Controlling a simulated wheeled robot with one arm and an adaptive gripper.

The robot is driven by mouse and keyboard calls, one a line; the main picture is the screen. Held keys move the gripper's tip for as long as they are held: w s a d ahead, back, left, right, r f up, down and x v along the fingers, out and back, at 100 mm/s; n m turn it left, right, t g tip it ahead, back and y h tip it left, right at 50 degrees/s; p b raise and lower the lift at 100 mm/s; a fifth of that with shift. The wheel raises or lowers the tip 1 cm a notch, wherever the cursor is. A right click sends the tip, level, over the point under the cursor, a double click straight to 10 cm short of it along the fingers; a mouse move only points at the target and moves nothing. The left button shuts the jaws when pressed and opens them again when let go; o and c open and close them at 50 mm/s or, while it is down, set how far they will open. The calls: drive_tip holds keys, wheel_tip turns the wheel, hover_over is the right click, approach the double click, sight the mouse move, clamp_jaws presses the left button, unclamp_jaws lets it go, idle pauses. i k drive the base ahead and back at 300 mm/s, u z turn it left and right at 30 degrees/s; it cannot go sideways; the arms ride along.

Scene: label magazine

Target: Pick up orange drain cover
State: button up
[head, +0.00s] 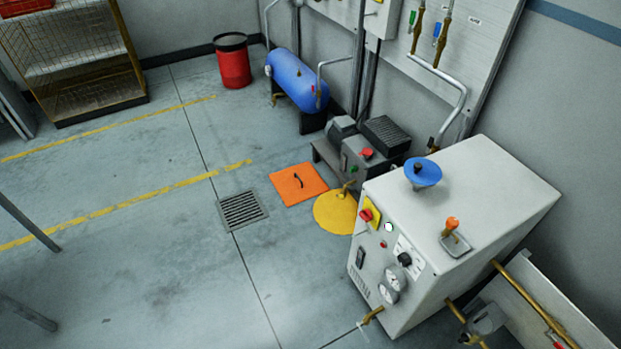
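The orange drain cover (291,187) is a flat square plate with a dark handle on top. It lies on the grey floor in the middle of the head view. A grey slotted drain grate (242,209) is set in the floor to its left, a little apart. A yellow round disc (335,211) lies close to its right. My gripper is not in view.
A white machine cabinet (466,227) with gauges stands at the right. A grey pump unit (362,160) and a blue tank (297,82) stand along the wall behind the cover. A red bin (234,66) and a wire cage (78,59) are farther back. The floor at left is mostly clear.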

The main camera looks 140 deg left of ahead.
sight(296, 184)
drive_tip(key=u, duration=5)
drive_tip(key=i, duration=3.7)
drive_tip(key=z, duration=0.5)
